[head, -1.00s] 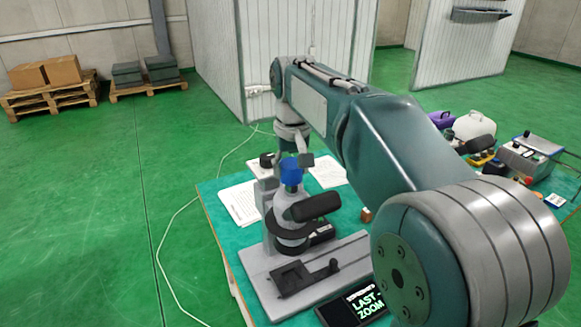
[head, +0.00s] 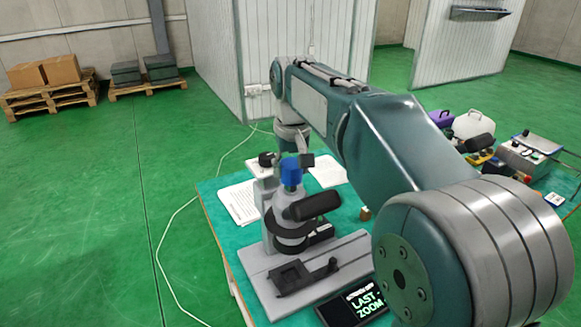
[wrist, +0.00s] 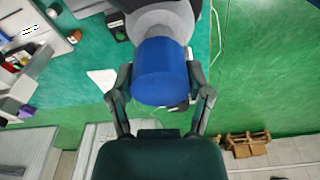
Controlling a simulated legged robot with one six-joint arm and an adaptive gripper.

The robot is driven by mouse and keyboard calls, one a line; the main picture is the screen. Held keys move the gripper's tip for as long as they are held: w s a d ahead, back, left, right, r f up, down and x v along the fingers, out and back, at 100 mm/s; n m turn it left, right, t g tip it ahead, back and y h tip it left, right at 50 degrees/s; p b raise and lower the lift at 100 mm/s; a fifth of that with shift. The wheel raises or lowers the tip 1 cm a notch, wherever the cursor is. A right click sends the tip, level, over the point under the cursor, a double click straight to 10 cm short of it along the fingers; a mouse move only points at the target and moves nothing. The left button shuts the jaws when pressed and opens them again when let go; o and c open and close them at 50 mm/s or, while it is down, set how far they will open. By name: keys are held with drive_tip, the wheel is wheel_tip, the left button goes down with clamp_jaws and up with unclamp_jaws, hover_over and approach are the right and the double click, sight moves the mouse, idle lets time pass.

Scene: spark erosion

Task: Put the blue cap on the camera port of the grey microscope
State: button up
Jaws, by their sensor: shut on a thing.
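The blue cap (head: 291,171) sits at the top of the grey microscope (head: 292,210), over its camera port, upright in the head view. My gripper is shut on the cap. Whether the cap is fully seated I cannot tell.
The microscope's grey base (head: 350,254) stands on a green table, with a dark display (head: 357,302) in front. White papers (head: 238,203) lie behind. A white jug (head: 474,125) and a control box (head: 520,158) stand at the right.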

drive_tip(key=shift+f, duration=1.05)
idle(1.2)
drive_tip(key=o, duration=1)
drive_tip(key=shift+r, duration=3.5)
drive_tip(key=shift+s, duration=0.1)
